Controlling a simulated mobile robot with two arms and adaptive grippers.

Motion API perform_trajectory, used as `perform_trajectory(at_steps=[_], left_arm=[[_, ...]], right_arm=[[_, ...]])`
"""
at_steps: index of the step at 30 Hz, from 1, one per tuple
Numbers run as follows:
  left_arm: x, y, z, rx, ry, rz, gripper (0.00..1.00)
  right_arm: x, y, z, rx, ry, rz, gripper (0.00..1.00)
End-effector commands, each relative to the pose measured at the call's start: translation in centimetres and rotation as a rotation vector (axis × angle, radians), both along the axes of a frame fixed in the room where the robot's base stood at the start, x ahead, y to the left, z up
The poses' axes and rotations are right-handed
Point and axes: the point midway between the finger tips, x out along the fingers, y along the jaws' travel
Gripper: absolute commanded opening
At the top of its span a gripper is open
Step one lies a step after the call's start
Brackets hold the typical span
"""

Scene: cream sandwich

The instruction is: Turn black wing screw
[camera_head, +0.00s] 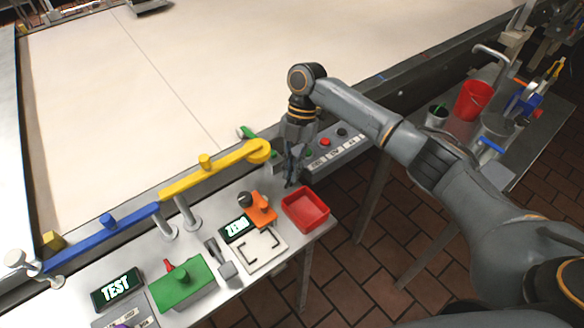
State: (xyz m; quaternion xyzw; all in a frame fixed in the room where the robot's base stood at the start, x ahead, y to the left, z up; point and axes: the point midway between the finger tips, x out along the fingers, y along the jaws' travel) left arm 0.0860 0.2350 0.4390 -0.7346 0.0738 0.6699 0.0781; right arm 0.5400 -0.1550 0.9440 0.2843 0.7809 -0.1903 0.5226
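My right arm reaches in from the right, and its gripper (291,180) points down at the back edge of the metal table. It is above and left of the red tray, close to the conveyor's side. The fingers look close together and dark, and I cannot tell if they are open or hold anything. I cannot make out a black wing screw for certain. A small black knob (245,199) shows by the orange device (262,211), left of the gripper and apart from it. The area right behind the gripper is hidden. My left gripper is not in view.
A red tray (305,209), a "ZERO" display (236,229), a green box (182,287) and a "TEST" display (116,287) crowd the table. A yellow bar (213,171) and blue bar (101,239) run along the conveyor (190,70). A button panel (342,148) is right of the gripper.

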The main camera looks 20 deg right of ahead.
Motion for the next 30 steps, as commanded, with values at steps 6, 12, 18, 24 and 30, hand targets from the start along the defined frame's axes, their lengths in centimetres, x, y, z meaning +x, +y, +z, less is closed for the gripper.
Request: perform_trajectory(at_steps=[6,12,18,24,30], left_arm=[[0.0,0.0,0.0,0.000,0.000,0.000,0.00],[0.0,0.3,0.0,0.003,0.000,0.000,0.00],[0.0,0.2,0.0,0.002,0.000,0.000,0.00],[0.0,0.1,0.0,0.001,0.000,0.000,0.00],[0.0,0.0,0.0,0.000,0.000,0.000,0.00]], right_arm=[[0.0,0.0,0.0,0.000,0.001,-0.001,0.30],[0.0,0.0,0.1,0.001,0.000,-0.001,0.30],[0.8,-0.6,2.4,0.002,-0.003,-0.002,0.30],[2.1,-1.7,6.4,0.001,-0.002,-0.003,0.30],[3.1,-2.5,9.6,0.000,0.000,-0.001,0.30]])
